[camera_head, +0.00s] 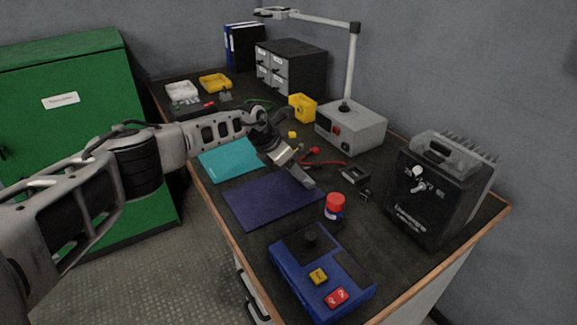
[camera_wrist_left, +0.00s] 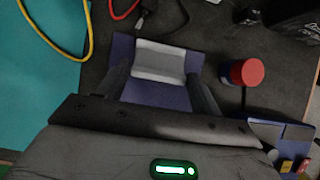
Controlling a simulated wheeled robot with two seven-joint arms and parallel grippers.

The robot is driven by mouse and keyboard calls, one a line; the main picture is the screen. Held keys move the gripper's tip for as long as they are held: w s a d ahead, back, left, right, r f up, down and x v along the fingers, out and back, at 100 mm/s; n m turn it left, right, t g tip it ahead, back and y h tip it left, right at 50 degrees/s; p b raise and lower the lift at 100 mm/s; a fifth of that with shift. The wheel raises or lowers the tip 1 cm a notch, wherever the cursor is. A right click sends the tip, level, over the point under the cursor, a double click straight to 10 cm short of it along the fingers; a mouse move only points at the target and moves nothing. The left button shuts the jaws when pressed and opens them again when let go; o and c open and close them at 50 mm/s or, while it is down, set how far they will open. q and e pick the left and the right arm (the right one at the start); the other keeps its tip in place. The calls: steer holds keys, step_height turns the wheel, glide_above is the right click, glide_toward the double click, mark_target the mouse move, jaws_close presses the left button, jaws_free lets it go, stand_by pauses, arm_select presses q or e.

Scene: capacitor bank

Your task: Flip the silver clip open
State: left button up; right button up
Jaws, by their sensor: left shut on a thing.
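My left gripper (camera_head: 303,176) is low over the dark blue mat (camera_head: 265,203) on the bench, near the mat's far right corner. In the left wrist view, its two fingers stand on either side of a flat silver-grey piece (camera_wrist_left: 160,62), which looks like the silver clip. The fingers are closed on its sides. The mat shows below it. In the head view the clip is mostly hidden by the gripper, and whether it is flipped open cannot be told. My right gripper is not in view.
A red-capped jar (camera_head: 334,205) stands right of the mat, and a blue box with buttons (camera_head: 300,262) is in front. A teal mat (camera_head: 230,160) lies at the left. Cables and small parts (camera_head: 355,174) lie behind; a black unit (camera_head: 425,200) stands at the right.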

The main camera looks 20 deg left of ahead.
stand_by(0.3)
arm_select(q)
steer(key=o, duration=1)
steer(key=p+v, duration=0.2)
steer(key=v, duration=1.4)
